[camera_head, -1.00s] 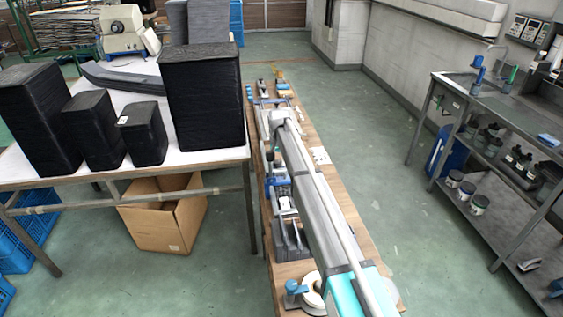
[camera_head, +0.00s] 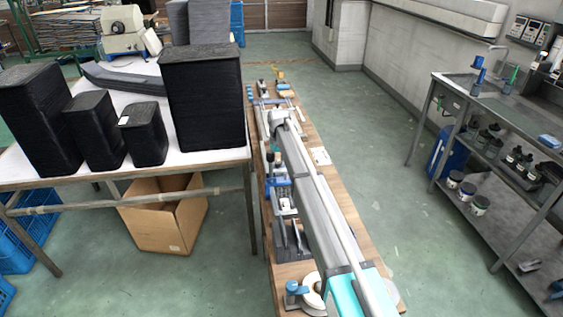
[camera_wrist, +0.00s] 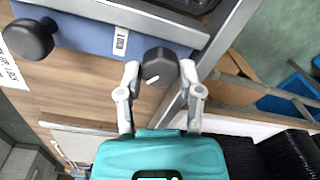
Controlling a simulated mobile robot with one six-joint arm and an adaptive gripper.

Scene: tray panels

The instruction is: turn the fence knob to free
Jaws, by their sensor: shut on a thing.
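In the wrist view, a black knob (camera_wrist: 160,64) with a short white line on its face sits at the edge of a blue panel (camera_wrist: 90,32). The white line lies slanted. My gripper (camera_wrist: 161,76) has its two pale fingers on either side of this knob and is shut on it. A second black, round knob (camera_wrist: 30,40) stands to the left on the same panel, apart from my gripper. A small white label (camera_wrist: 121,39) is between the two knobs. In the head view my arm covers much of the bench, and I cannot make out the knob there.
A narrow wooden bench (camera_head: 345,215) holds several fixtures and a white tape roll (camera_head: 313,290). A table with black stacks (camera_head: 203,100) stands on the left, with a cardboard box (camera_head: 168,225) below. A metal shelf unit (camera_head: 500,120) is on the right, with clear floor (camera_head: 400,190) between.

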